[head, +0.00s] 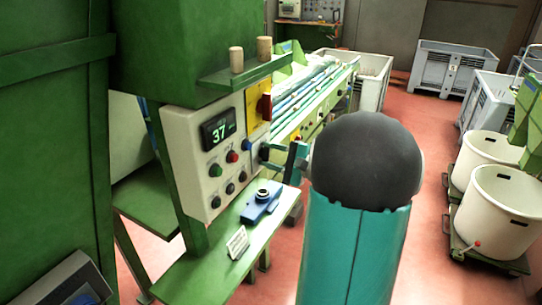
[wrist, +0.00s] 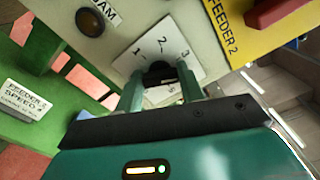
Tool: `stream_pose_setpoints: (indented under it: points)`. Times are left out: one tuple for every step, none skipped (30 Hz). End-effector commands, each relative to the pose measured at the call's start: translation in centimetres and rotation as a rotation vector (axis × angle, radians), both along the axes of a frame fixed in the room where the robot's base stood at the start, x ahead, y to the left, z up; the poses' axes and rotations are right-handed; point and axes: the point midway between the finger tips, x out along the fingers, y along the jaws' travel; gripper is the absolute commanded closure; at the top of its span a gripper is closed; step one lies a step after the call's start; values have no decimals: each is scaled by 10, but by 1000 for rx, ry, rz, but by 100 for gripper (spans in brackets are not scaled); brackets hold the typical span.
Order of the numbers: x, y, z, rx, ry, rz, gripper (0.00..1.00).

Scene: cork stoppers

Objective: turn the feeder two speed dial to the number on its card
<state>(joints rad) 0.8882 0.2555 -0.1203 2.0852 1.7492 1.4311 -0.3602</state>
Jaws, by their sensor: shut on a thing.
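The feeder two speed dial is a black knob (wrist: 160,72) on a white plate (wrist: 183,48) marked 1, 2 and 3. My gripper (wrist: 160,85) is shut on the knob, one green finger on each side. Which number the knob points to is hidden. In the head view my gripper (head: 268,156) reaches the right edge of the white control panel (head: 183,143), and the dial is mostly covered. A white card (head: 238,243) stands on the green bench. It also shows in the wrist view (wrist: 28,100), lettered "FEEDER 2 SPEED", with its last line too small to read.
The panel carries several coloured buttons and a display (head: 218,129) reading 37. A red handle (head: 264,107) sits on a yellow plate above the dial. A blue device (head: 262,203) lies on the bench. Two corks (head: 236,59) stand on a green ledge. White tubs (head: 500,212) stand right.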

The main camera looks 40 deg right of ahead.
Motion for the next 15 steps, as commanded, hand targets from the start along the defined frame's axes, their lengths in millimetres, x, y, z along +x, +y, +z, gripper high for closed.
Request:
stream_pose_setpoints:
  points:
    - [0,0,0,40,15,1,85]
    - [0,0,0,67,24,1,85]
    - [0,0,0,100,36,1,85]
    - [1,0,0,125,45,1,85]
    - [1,0,0,149,54,1,85]
    - [1,0,0,180,65,1,85]
    - [1,0,0,201,72,1,85]
    - [1,0,0,222,80,1,85]
    - [1,0,0,249,89,1,85]
    - [1,0,0,269,96,1,85]
    - [1,0,0,287,103,1,85]
    - [1,0,0,309,111,1,85]
    - [1,0,0,325,116,1,85]
    - [1,0,0,338,121,1,85]
    - [1,0,1,356,127,1,85]
